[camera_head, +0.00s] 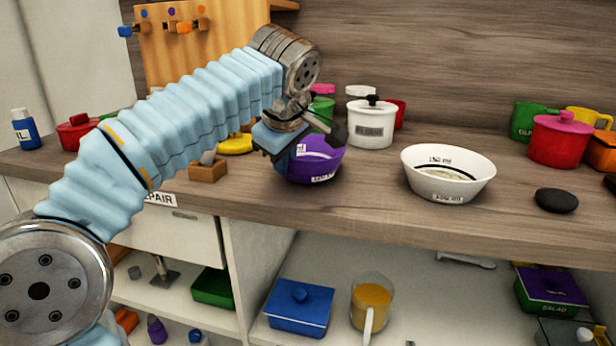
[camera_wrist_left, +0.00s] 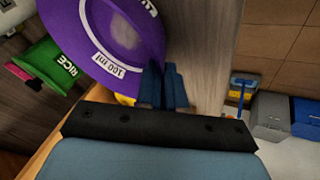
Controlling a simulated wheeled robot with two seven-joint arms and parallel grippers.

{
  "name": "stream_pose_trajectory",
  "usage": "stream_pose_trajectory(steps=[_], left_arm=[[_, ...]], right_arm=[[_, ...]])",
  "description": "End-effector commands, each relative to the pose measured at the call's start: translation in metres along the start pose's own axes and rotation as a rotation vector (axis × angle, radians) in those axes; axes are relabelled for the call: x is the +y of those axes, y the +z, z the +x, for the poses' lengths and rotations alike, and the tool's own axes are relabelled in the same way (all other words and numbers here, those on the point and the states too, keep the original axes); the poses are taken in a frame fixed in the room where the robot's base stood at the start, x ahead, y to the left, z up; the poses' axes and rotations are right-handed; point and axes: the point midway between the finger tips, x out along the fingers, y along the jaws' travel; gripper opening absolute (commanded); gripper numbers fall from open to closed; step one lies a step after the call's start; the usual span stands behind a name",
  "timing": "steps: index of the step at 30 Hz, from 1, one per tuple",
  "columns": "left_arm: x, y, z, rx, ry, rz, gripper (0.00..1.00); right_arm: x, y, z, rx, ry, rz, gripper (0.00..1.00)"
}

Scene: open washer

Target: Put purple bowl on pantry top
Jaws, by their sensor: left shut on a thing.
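The purple bowl (camera_head: 318,162) is at the wooden counter (camera_head: 345,212), in the middle of the head view. My left gripper (camera_head: 285,145) is at the bowl's left side, shut on its rim. In the left wrist view the purple bowl (camera_wrist_left: 105,40) fills the upper left, with a "100 ml" label, and my left gripper's fingers (camera_wrist_left: 165,88) are close together at its edge. The wrist and fingers hide part of the bowl. I cannot tell whether the bowl's base touches the counter. My right gripper is not in view.
A white bowl (camera_head: 448,175) stands to the right, with a black stone-like thing (camera_head: 556,200) beyond it. A white lidded pot (camera_head: 371,124) stands behind the purple bowl. A small wooden box (camera_head: 208,170) is to its left. Below are shelves with a blue box (camera_head: 299,308).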

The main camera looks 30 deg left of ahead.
Motion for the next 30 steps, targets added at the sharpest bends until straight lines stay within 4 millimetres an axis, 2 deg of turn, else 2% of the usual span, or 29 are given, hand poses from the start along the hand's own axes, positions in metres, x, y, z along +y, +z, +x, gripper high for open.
stream_pose_trajectory(steps=[20,21,22,26,30], left_arm=[[-0.0034,0.0034,0.0080,0.000,0.001,0.000,0.00],[-0.0034,0.0034,0.0081,0.000,0.001,0.000,0.12],[-0.0034,0.0035,0.0081,0.000,0.000,0.000,0.16],[-0.0034,0.0035,0.0081,0.000,0.000,0.000,0.17],[-0.0034,0.0035,0.0081,0.000,0.000,0.000,0.35]], right_arm=[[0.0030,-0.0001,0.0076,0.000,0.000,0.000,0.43],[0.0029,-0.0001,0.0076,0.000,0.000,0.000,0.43],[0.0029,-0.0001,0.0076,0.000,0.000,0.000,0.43],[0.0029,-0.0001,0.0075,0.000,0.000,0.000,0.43],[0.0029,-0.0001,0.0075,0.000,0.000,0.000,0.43]])
